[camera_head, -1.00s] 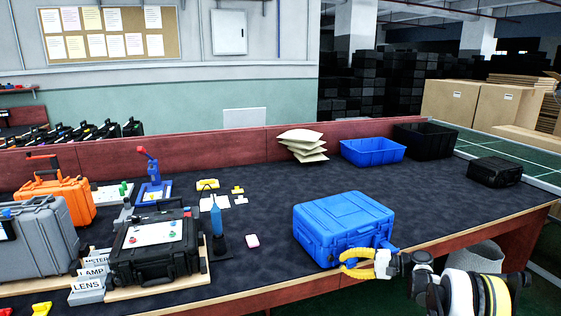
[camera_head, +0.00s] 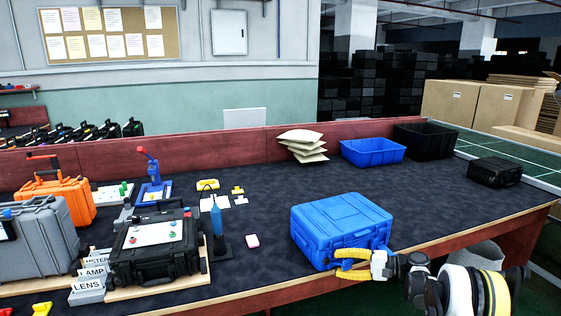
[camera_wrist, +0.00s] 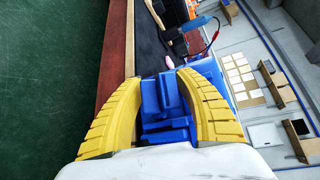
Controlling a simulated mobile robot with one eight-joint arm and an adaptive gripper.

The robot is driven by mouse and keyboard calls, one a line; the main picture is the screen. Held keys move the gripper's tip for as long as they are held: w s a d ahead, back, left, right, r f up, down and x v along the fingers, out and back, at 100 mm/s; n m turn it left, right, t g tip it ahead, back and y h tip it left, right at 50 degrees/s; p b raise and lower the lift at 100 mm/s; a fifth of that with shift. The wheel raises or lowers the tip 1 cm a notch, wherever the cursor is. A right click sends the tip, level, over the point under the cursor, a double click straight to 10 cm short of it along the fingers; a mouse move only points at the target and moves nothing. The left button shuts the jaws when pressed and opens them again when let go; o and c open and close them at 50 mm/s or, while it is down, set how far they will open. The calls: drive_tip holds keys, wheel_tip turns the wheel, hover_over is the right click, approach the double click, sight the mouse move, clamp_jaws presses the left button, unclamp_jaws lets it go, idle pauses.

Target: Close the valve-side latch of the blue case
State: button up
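The blue case (camera_head: 342,225) lies closed-looking near the front edge of the dark table. My gripper (camera_head: 340,264) is at the case's near right side, low by the front corner, its yellow fingers against or very close to it. In the wrist view my gripper (camera_wrist: 160,76) has its two fingers spread apart, with blue case parts, probably a latch (camera_wrist: 165,110), showing between them. I cannot tell whether the fingers touch these parts, nor whether the latch is fully shut. No valve can be made out on the case.
A black case (camera_head: 155,262) with a panel stands left of the blue case, with a blue bottle (camera_head: 217,218) and a small pink item (camera_head: 252,241) between. A blue bin (camera_head: 372,151) and a black case (camera_head: 494,171) stand behind. The table's front edge runs beneath my gripper.

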drive_tip(key=o, duration=1.2)
drive_tip(key=shift+c, duration=0.2)
drive_tip(key=s+d+r, duration=0.1)
drive_tip(key=s+d, duration=0.1)
drive_tip(key=s, duration=0.3)
drive_tip(key=shift+s+d+r, duration=0.2)
drive_tip(key=shift+s+r, duration=0.1)
drive_tip(key=shift+r, duration=0.05)
